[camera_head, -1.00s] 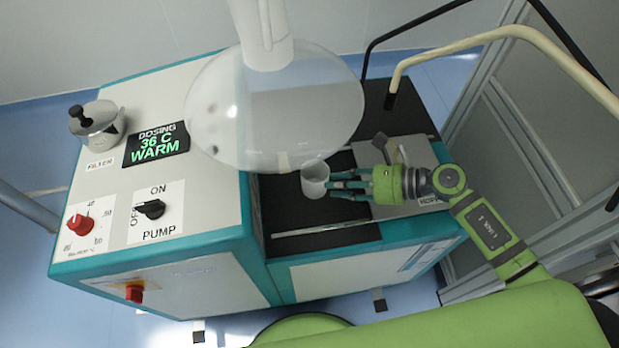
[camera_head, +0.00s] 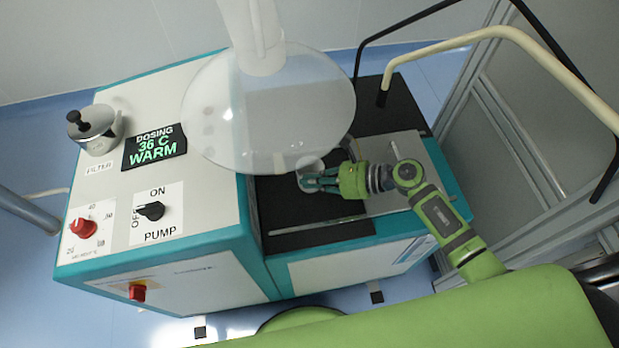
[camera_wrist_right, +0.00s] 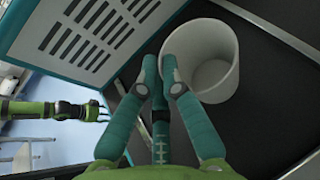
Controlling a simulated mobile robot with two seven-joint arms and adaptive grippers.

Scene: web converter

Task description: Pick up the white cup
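The white cup (camera_head: 308,164) stands on the dark top of the machine's lower section. My right gripper (camera_head: 308,183) comes in from the right, its teal fingers overlapping the cup's near side. In the right wrist view the cup (camera_wrist_right: 212,72) is upright and looks empty, up and right of my right gripper's fingertips (camera_wrist_right: 159,72). One fingertip overlaps its left wall; I cannot tell whether they touch. My left gripper (camera_wrist_right: 102,110) shows small at the left of the wrist view, fingers apart and empty.
A transparent dome (camera_head: 268,110) hangs close above the cup. The machine's taller white section (camera_head: 200,190), with its knobs and green display (camera_head: 154,148), stands to the left. A metal plate (camera_head: 412,160) lies on the right, and a cream bent tube (camera_head: 450,42) stands behind.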

